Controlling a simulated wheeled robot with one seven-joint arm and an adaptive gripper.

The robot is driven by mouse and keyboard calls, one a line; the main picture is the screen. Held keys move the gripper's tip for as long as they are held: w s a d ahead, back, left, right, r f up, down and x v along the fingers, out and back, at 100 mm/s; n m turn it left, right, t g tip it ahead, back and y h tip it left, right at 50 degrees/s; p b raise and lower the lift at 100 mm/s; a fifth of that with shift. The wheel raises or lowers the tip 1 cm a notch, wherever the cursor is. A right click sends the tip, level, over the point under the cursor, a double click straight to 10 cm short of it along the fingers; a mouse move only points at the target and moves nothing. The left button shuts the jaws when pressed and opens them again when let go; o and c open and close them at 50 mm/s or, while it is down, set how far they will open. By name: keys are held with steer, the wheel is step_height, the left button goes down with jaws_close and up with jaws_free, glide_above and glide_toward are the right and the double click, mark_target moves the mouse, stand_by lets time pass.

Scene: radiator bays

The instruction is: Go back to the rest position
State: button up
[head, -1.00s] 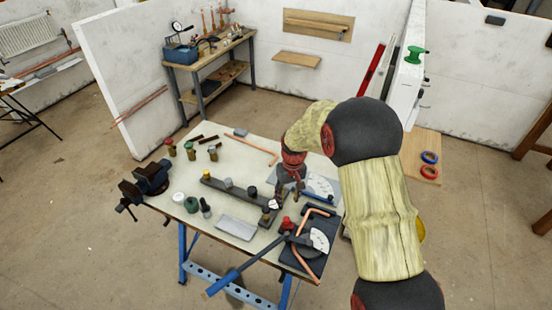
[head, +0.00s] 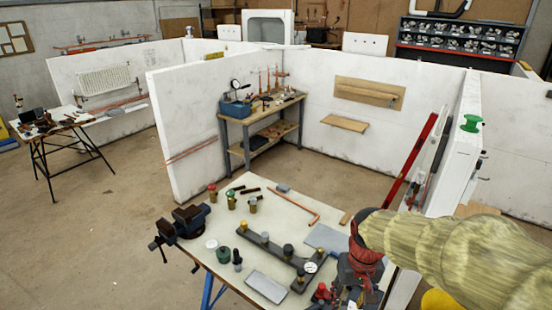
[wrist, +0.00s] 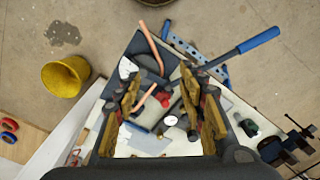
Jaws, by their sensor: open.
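My gripper (head: 362,275) is above the right end of the pale workbench (head: 265,285) in the head view, with my arm reaching in from the right. In the wrist view its two fingers (wrist: 165,110) are spread apart with nothing held between them. Below the fingers lie a copper pipe (wrist: 152,45) and a bender with a blue handle (wrist: 258,40). In the head view my arm and gripper hide the bench's right end.
A dark manifold bar (head: 275,251) with a gauge and a grey block (head: 267,288) lie on the bench. A vise (head: 185,222) is at its left edge. A white partition wall (head: 465,150) stands at right. A yellow bucket (wrist: 65,77) is on the floor.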

steer(key=s+r+t+b, duration=0.3)
steer(key=s+t+b, duration=0.2)
steer(key=s+b, duration=0.4)
steer(key=shift+s+d+r+b, duration=0.2)
steer(key=shift+s+d+b, duration=0.15)
steer(key=shift+s, duration=1.35)
